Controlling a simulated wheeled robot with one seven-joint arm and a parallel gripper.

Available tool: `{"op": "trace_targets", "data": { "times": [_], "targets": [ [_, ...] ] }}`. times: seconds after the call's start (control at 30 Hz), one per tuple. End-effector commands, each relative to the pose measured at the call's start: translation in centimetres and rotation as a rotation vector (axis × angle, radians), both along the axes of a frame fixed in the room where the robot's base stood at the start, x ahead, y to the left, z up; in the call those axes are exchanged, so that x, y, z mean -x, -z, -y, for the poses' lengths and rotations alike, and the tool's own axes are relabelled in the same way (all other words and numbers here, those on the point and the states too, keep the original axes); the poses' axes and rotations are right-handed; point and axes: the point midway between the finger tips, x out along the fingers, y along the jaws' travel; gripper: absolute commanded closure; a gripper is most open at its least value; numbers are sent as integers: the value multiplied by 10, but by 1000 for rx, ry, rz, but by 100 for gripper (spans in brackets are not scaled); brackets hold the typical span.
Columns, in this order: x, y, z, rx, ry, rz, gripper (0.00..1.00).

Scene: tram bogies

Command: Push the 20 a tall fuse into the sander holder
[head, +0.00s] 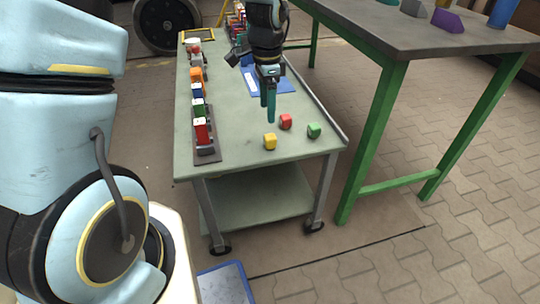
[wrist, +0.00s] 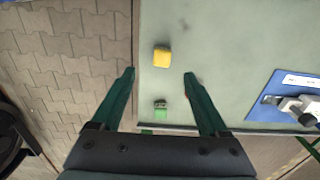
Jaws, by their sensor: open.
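My gripper (head: 268,112) is open and empty, pointing down above the cart top, with its two green fingers spread in the wrist view (wrist: 160,73). Three small loose blocks stand near the front of the cart: yellow (head: 270,142), red (head: 285,121) and green (head: 314,130). In the wrist view the yellow block (wrist: 161,58) and the green block (wrist: 160,110) show between the fingers' lines; the red one is mostly hidden. A row of holders along the left edge carries coloured blocks, with a red one (head: 202,132) nearest. Markings are too small to identify the 20 A fuse or sander holder.
The grey-green cart top (head: 240,145) is clear between the holder row and loose blocks. A blue mat (head: 272,85) with a metal item lies behind my gripper. A green-legged table (head: 385,45) stands at right. A blue-rimmed tray (head: 225,284) is on the floor.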

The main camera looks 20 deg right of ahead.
Motion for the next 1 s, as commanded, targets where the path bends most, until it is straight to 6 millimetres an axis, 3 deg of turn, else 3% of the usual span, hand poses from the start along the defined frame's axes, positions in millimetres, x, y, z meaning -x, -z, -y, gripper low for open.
{"op": "trace_targets", "data": {
  "times": [0.1, 0.43, 0.8, 1.0],
  "targets": [
    [3, 9, 11, 0, 51, -3, 22],
    [4, 10, 11, -2, 52, -4, 22],
    [3, 59, 10, -3, 51, -4, 22],
    [2, 63, 10, -1, 50, -3, 22]
  ]
}}
